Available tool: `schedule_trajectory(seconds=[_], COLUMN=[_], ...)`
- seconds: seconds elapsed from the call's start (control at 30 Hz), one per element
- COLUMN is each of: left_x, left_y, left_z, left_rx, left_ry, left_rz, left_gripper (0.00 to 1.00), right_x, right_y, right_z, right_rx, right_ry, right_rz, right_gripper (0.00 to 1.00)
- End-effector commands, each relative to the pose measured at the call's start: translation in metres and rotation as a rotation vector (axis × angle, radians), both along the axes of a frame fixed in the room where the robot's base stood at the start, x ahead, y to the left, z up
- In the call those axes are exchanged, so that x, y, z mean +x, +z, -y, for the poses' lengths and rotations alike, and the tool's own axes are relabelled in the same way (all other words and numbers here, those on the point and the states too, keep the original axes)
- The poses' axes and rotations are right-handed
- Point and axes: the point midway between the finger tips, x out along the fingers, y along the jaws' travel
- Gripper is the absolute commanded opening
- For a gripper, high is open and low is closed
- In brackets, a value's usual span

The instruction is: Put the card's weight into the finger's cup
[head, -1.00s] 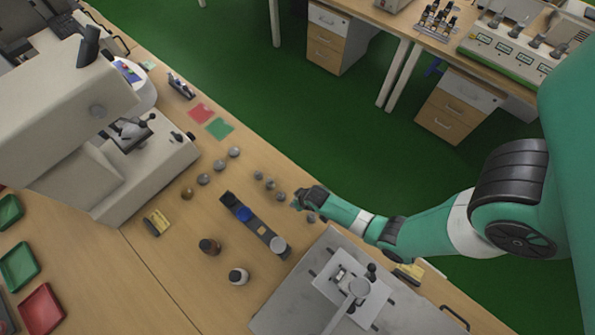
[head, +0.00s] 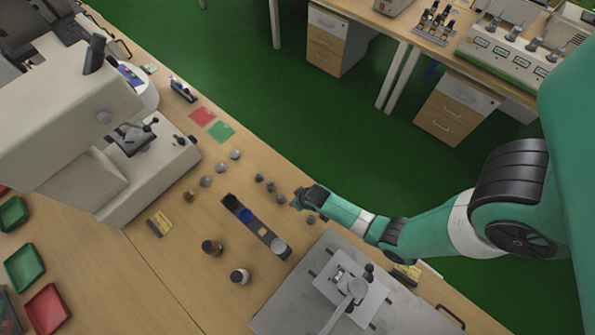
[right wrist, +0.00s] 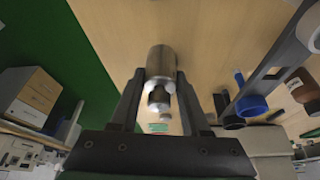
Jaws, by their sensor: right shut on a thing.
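My right gripper (head: 298,200) is low over the bench beside a row of small grey weights (head: 270,186). In the right wrist view its fingers (right wrist: 158,98) are shut on a shiny metal cylindrical weight (right wrist: 161,62). I cannot tell whether this weight is clear of the bench top. A dark strip (head: 262,232) holds a blue round piece (head: 245,215), a small pale card-like piece (head: 263,231) and a light grey cup-like piece (head: 279,246). A fixture with a round-topped lever (head: 357,287) stands on a grey plate (head: 290,306). I cannot tell which part is the finger's cup.
More weights (head: 221,167) stand left of the gripper. Red (head: 202,117) and green (head: 222,131) squares lie near the far edge. A large white machine (head: 130,160) fills the left; coloured trays (head: 24,267) lie lower left.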

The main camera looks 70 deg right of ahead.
Motion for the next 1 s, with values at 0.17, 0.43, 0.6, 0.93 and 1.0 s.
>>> schedule_trajectory(seconds=[0.17,0.43,0.6,0.93,1.0], left_x=[0.0,0.0,0.0,0.0,0.0], left_y=[-0.014,-0.029,-0.039,-0.046,-0.046], left_z=[0.0,0.0,0.0,0.0,0.0], left_rx=[0.0,0.0,0.0,0.0,0.0], left_ry=[0.0,0.0,0.0,0.0,0.0], left_rz=[0.0,0.0,0.0,0.0,0.0], left_gripper=[0.77,0.77,0.77,0.77,0.77], right_x=[0.001,0.001,0.001,0.001,0.001], right_y=[-0.015,-0.033,-0.044,-0.052,-0.052], right_z=[0.001,0.001,0.0,0.001,0.0], right_rx=[-0.002,-0.001,-0.001,-0.002,-0.001], right_ry=[0.0,0.0,0.0,0.0,0.0], right_rz=[0.002,0.003,0.003,0.002,0.003], right_gripper=[0.0,0.0,0.0,0.0,0.0])
